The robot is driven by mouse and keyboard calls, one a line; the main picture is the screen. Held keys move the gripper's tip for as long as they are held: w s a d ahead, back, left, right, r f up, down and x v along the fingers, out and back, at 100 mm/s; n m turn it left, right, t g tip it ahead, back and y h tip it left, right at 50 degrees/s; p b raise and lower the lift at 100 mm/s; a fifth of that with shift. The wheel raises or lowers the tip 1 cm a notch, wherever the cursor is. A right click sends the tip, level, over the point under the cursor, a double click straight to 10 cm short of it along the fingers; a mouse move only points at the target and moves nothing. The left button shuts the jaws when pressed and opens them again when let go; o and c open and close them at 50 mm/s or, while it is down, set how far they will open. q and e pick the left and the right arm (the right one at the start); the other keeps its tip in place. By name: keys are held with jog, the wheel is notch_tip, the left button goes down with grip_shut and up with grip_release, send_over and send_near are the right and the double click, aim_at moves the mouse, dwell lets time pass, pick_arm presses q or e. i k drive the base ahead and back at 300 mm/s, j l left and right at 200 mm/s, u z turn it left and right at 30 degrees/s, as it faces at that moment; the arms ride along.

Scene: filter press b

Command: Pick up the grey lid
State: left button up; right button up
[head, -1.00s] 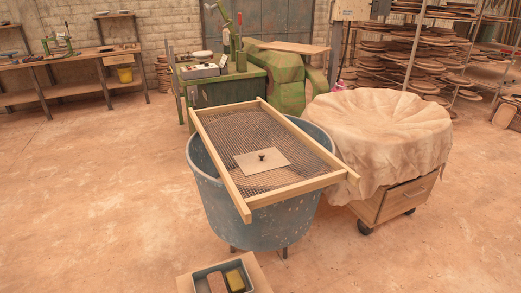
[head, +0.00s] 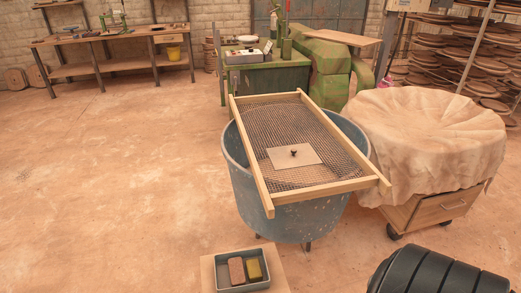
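The grey lid (head: 282,156) is a flat, pale square plate with a small dark knob (head: 294,153) on top. It lies on the wire mesh of a wooden-framed screen (head: 262,187). The screen rests across the rim of a large blue-grey tub (head: 300,221). Neither of my grippers shows in the head view. A black ribbed rounded part, probably of my own arm, shows at the bottom right, well apart from the lid.
A cloth-covered wooden cart (head: 428,135) stands close to the tub's right. A grey tray (head: 221,281) with a brown block and a yellow block sits in front. A green machine (head: 262,82) stands behind. The floor at left is clear.

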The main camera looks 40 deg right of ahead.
aim_at(294, 153)
jog(key=k+l+u, duration=0.25)
jog(key=l, duration=0.3)
jog(key=k+l+u, duration=0.25)
jog(key=l, duration=0.25)
jog(key=k+l+u, duration=0.25)
jog(key=l, duration=0.25)
jog(key=k+l+u, duration=0.2)
jog(key=k+l, duration=0.1)
jog(key=l, duration=0.1)
